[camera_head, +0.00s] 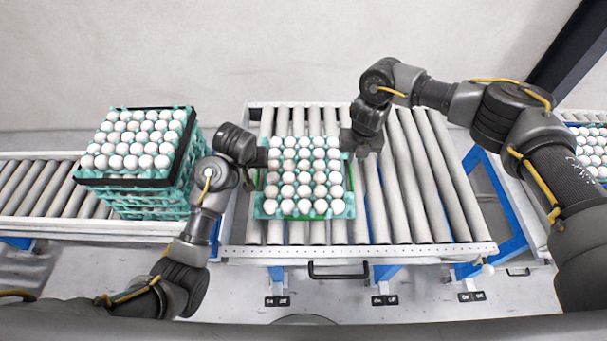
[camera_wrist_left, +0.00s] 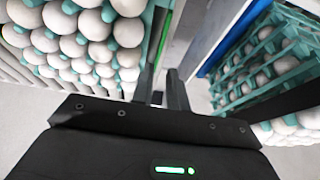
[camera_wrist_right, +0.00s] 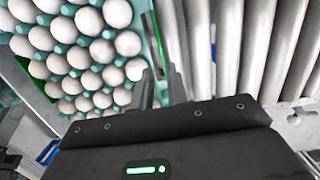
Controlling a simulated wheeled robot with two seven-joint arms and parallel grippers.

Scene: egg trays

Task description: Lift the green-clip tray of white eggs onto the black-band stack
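The green-clip tray (camera_head: 262,211) of white eggs is teal with a green strip along its near edge. It sits level on the middle roller conveyor. My left gripper (camera_head: 262,157) is at its left side and my right gripper (camera_head: 350,150) at its right side. In the left wrist view the left fingers (camera_wrist_left: 162,80) show a narrow gap beside the tray rim. In the right wrist view the right fingers (camera_wrist_right: 162,82) are also apart, close to the rim; contact is unclear. The black-band stack (camera_head: 150,182) of teal egg trays stands on the left conveyor.
The middle conveyor (camera_head: 405,190) has bare rollers right of the tray. A gap separates it from the left conveyor (camera_head: 35,190). Another egg tray (camera_head: 590,130) shows at the far right edge. A black handle (camera_head: 338,272) is on the conveyor's front.

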